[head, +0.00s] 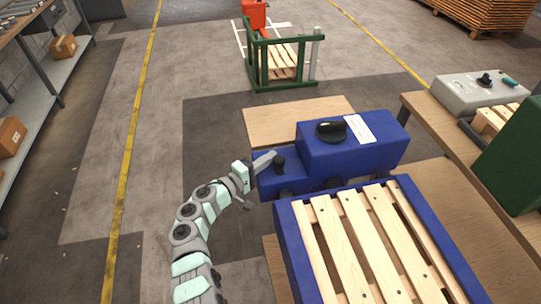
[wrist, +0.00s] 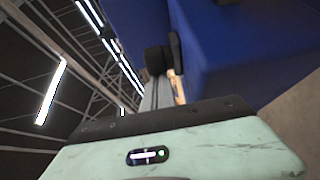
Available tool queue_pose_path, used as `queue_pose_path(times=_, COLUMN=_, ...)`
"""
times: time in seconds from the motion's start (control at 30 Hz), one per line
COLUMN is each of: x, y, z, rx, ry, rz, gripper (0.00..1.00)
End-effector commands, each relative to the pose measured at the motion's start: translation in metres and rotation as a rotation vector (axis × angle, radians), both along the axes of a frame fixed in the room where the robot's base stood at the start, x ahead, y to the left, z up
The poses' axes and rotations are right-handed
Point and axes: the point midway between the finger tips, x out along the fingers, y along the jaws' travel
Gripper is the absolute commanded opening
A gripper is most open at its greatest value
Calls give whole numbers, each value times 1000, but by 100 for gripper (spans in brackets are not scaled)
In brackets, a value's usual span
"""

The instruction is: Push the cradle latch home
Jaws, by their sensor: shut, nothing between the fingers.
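A blue cradle (head: 288,222) holding a slatted wooden pallet (head: 330,225) is at the lower right of the head view. Behind it, a low blue block carries an upright black knob (head: 279,164), which may be the latch. My gripper (head: 270,158) is shut and empty, its tip at the left side of this knob. I cannot tell whether they touch.
A blue housing (head: 365,150) with a black dial (head: 331,130) and white label stands right of the knob. A grey box (head: 470,92) sits on the right-hand bench. A green frame (head: 283,84) stands at the back. The floor left of my arm is clear.

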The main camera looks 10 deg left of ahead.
Motion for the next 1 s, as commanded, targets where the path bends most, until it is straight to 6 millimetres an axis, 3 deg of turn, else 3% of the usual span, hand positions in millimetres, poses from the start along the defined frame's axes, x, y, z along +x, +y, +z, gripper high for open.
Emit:
queue_pose_path(times=0.23, x=5, y=-1, z=-5, rx=0, ry=0, rz=-7, gripper=0)
queue_pose_path(times=0.73, x=39, y=11, z=-2, rx=3, ry=-4, rz=-12, gripper=0)
queue_pose_path(times=1.0, x=3, y=41, z=4, rx=0, ry=-1, rz=-8, gripper=0)
